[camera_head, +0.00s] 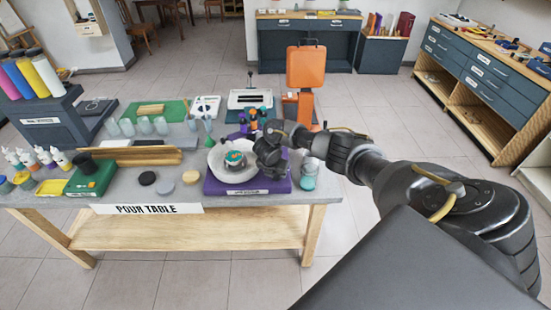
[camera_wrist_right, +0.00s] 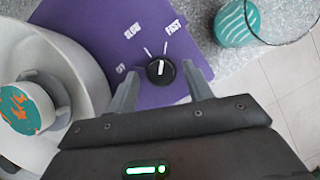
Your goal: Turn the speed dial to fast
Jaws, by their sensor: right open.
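The black speed dial (camera_wrist_right: 160,71) sits on the purple base (camera_wrist_right: 110,25) of the spinner, beside white labels OFF, SLOW and FAST. Its white mark points roughly up the picture; I cannot tell exactly which tick it lines up with. My right gripper (camera_wrist_right: 161,76) is open, with one finger on each side of the dial and gaps showing between. In the head view my right gripper (camera_head: 268,160) is over the right part of the purple base (camera_head: 222,187) and hides the dial. My left gripper is not in view.
A white bowl (camera_head: 216,158) with a teal and orange round piece (camera_head: 235,158) is left of the gripper. A glass of teal liquid (camera_head: 309,172) stands close on the right. Cups, bottles and trays fill the table's left. Floor is clear to the right.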

